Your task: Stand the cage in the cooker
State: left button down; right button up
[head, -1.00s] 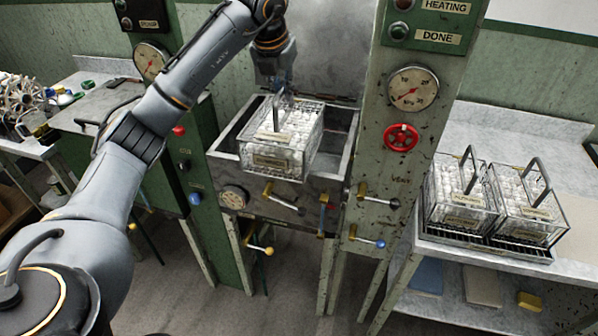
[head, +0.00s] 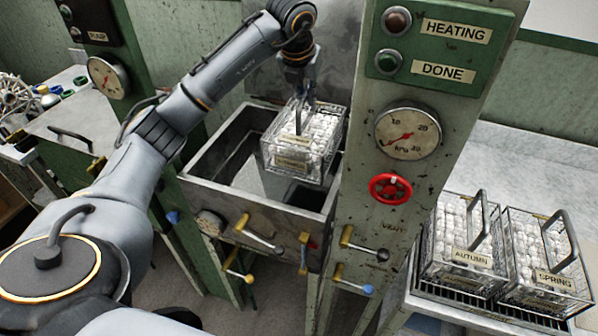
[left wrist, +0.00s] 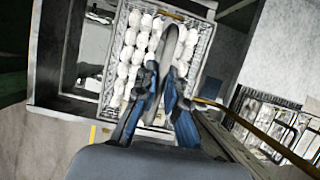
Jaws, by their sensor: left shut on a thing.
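The cage (head: 318,150), a wire basket filled with white cocoons, hangs over the right back part of the cooker (head: 262,192). The cooker is an open grey metal basin. The cage's front label is too small to read. My left gripper (head: 300,97) is shut on the cage's upright handle. In the left wrist view, the blue fingers (left wrist: 160,92) close around the handle, with cocoons in the cage (left wrist: 132,58) beyond. The cooker wall (left wrist: 48,55) shows at left there. Whether the cage touches the basin I cannot tell. My right gripper is not in view.
Two more cocoon cages, labelled AUTUMN (head: 462,245) and SPRING (head: 540,262), stand on a rack on the right bench. A green column with a gauge (head: 408,132) and red valve wheel (head: 390,189) rises right of the cooker. Lever handles (head: 258,234) stick out in front.

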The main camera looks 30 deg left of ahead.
pick_arm(q)
notch_tip(320, 180, down, 18)
jog(key=p, duration=0.4)
jog(key=shift+f, duration=0.25)
notch_tip(320, 180, down, 5)
jog(key=shift+a+f+p, duration=0.1)
jog(key=shift+f+p, duration=0.05)
jog(key=shift+p, duration=0.55)
jog(key=shift+f, duration=0.1)
jog(key=c, duration=1.4)
grip_release()
jog(key=shift+s, duration=0.1)
